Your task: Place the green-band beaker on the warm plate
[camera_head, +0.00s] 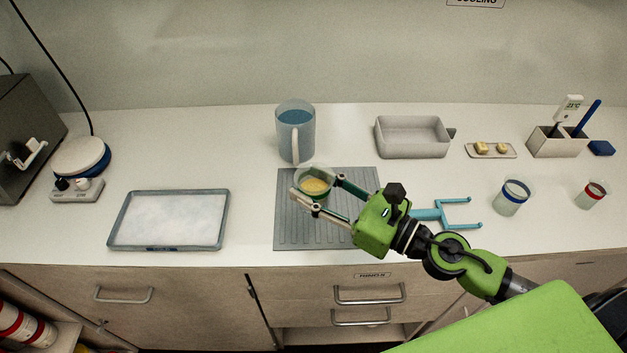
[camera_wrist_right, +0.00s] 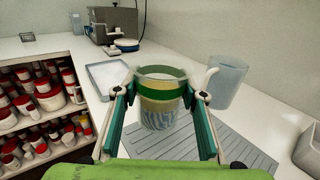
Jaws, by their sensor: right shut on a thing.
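The green-band beaker (camera_head: 314,186) holds something yellow and is between the fingers of my right gripper (camera_head: 328,194), over the back left part of a grey ribbed mat. In the right wrist view the beaker (camera_wrist_right: 160,104) is upright, with its green band between the two fingers (camera_wrist_right: 160,93). My right gripper is shut on it. I cannot tell whether its base touches the mat. The warm plate (camera_head: 82,156), round and white with a blue edge on a grey base with knobs, is at the far left with a bare top. My left gripper is not in view.
A shallow tray (camera_head: 170,236) lies between the warm plate and the ribbed mat (camera_head: 290,232). A blue-filled jug (camera_head: 296,138) stands just behind the beaker. A grey basin (camera_head: 412,137), blue-band beaker (camera_head: 512,198) and red-band beaker (camera_head: 591,195) are to the right.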

